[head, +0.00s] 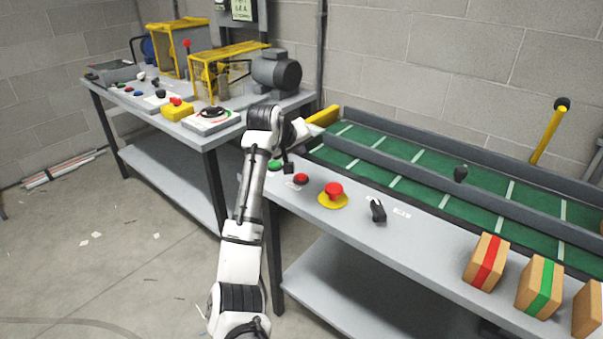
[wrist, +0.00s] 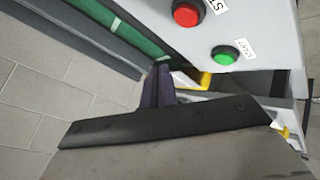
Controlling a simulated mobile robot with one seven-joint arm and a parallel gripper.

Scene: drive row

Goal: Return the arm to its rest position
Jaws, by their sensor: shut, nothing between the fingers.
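My arm reaches up from the bottom of the head view, beside the near end of the conveyor bench (head: 420,246). My gripper (head: 288,168) hangs near the green button (head: 274,165) and the red button (head: 300,179). In the wrist view its fingers (wrist: 157,86) are together and empty, beyond a broad dark gripper edge. The green button (wrist: 225,55) and the red button (wrist: 187,12) show past them on the grey panel. I cannot tell whether the fingertips touch anything.
A red mushroom button (head: 333,190) on a yellow base and a black switch (head: 377,210) sit on the bench front. Taped boxes (head: 486,262) stand at right. A green conveyor (head: 410,180) runs behind. A second bench (head: 215,137) with machinery stands left. Floor at left is mostly clear.

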